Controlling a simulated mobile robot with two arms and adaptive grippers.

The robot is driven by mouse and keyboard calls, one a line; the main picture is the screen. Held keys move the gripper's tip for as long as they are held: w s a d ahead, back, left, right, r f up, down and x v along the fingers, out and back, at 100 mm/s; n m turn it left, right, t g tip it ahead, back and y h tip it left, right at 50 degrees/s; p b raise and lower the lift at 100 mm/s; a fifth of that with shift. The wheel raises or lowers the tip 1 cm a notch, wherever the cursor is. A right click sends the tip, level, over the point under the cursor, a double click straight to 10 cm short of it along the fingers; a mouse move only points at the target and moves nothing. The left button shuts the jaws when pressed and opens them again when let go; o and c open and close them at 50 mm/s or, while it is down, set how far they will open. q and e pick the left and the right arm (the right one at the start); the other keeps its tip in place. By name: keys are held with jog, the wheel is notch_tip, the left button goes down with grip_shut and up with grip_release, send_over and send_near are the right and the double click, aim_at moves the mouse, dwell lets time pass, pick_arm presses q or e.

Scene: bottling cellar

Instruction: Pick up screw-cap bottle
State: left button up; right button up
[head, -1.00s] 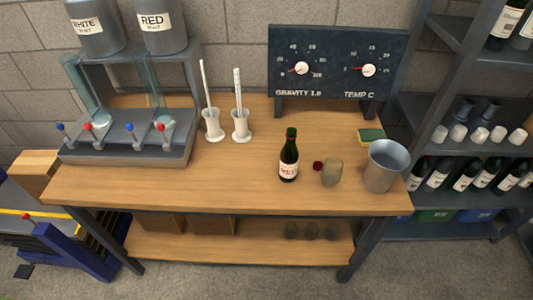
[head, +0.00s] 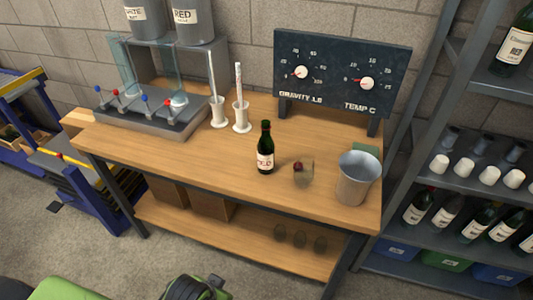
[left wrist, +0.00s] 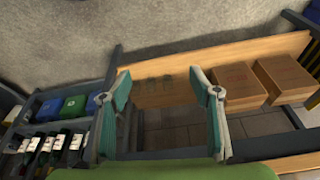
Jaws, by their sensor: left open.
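A dark green bottle (head: 265,150) with a white and red label stands upright on the wooden bench (head: 205,160) in the head view, near its front edge. Its cap is dark, and I cannot tell its type. It does not show in the left wrist view. My left gripper (left wrist: 158,73) is open and empty in the left wrist view, its two fingers well apart. The bench's lower shelf shows beyond them, so it is away from the bottle. My right gripper is not in view.
A gauge board (head: 340,75) is at the back. A bottle shelf (head: 450,190) stands at right.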

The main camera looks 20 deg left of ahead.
pick_arm(q)
jog(key=w+r+t, duration=0.2)
jog(key=w+r, duration=0.2)
jog(key=r, duration=0.2)
jog(key=m+t+h, duration=0.1)
jog(key=t+h, duration=0.4)
jog(key=t, duration=0.7)
send_near(261, 153)
jog(key=b+x, duration=0.3)
jog(key=x, duration=0.3)
jog(key=shift+w+b, duration=0.15)
jog(key=shift+b, duration=0.15)
jog(key=shift+w+d, duration=0.25)
jog(key=shift+w, duration=0.3)
jog(key=b+x, duration=0.2)
jog(key=x, duration=0.1)
jog(key=b+x, duration=0.1)
jog(key=x, duration=0.1)
jog(key=shift+f, duration=0.25)
jog(key=shift+w, duration=0.15)
jog(key=shift+r, duration=0.15)
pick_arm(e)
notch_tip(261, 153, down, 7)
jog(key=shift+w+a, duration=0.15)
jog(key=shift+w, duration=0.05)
